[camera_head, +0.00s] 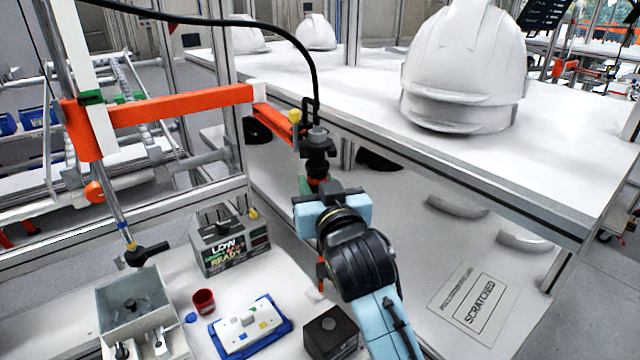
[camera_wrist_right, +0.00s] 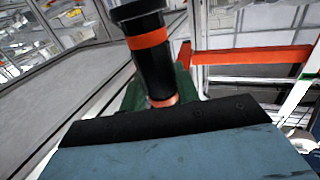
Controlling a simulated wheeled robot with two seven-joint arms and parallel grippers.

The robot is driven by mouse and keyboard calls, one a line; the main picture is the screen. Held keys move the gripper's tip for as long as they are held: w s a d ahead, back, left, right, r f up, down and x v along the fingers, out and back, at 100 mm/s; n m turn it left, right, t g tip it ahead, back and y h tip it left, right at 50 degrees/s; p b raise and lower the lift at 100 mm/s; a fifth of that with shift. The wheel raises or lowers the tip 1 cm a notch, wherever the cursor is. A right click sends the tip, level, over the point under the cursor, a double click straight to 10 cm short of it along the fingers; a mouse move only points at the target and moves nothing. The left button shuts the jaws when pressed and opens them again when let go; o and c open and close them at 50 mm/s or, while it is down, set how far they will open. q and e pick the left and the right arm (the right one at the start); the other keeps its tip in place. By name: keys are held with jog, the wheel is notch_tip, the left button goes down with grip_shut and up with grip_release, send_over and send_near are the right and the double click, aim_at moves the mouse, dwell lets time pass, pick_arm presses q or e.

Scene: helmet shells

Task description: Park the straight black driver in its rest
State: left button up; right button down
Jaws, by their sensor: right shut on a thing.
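The straight black driver (camera_head: 318,158) is upright below the end of an orange arm, with a black cable at its top. My right gripper (camera_head: 318,190) is shut on its lower part, and the light blue gripper body hides some of it. In the right wrist view the driver (camera_wrist_right: 152,65) shows as a black cylinder with an orange band, rising from the jaws. I cannot tell which thing is its rest; a grey open-topped box (camera_head: 132,300) and a black block (camera_head: 330,332) stand on the bench. My left gripper is not in view.
A grey box marked LOW and READY (camera_head: 230,240), a red cup (camera_head: 203,301) and a blue-edged white tray (camera_head: 250,328) stand on the bench. The orange arm (camera_head: 170,108) crosses above. A black angled tool (camera_head: 146,254) hangs left. White helmet shells (camera_head: 465,65) sit on the shelf.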

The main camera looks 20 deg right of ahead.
jog(key=shift+w+d, duration=0.55)
jog(key=shift+w, duration=0.05)
jog(key=shift+p, duration=0.45)
jog(key=shift+c, duration=1)
grip_release()
jog(key=shift+s+a, duration=0.1)
jog(key=shift+s, duration=0.05)
jog(key=s+a+p, duration=0.1)
jog(key=s, duration=0.9)
jog(key=shift+s+a, duration=0.35)
